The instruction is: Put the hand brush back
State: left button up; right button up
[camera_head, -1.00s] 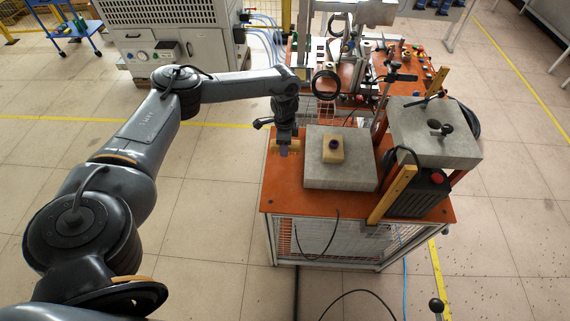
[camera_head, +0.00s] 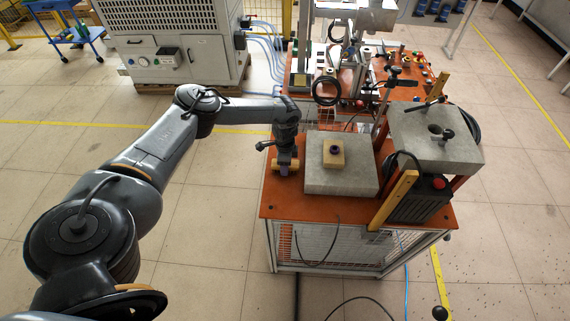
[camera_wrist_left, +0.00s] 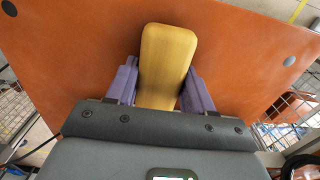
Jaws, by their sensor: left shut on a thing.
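The hand brush (camera_head: 278,167) shows as a small yellow wooden block at the left edge of the orange table. In the left wrist view the brush (camera_wrist_left: 167,60) is a long yellow wooden back between the purple fingers. My left gripper (camera_head: 285,168) is shut on it, with the fingers on both sides. The brush is over the orange tabletop (camera_wrist_left: 85,45); I cannot tell whether it touches the top. Its bristles are hidden. My right gripper is not in view.
A grey stone slab (camera_head: 340,183) with a small wooden block (camera_head: 334,154) lies just right of the gripper. A second grey slab (camera_head: 460,152) stands raised further right. Clamps and equipment crowd the back. Bare orange table lies along the front left.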

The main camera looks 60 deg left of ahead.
pick_arm(q)
jog(key=shift+f, duration=0.15)
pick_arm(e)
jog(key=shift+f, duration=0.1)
pick_arm(q)
jog(key=o, duration=1)
jog(key=shift+r, duration=0.65)
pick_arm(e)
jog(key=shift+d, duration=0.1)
pick_arm(q)
notch_tip(320, 180, up, 11)
jog(key=p, duration=0.1)
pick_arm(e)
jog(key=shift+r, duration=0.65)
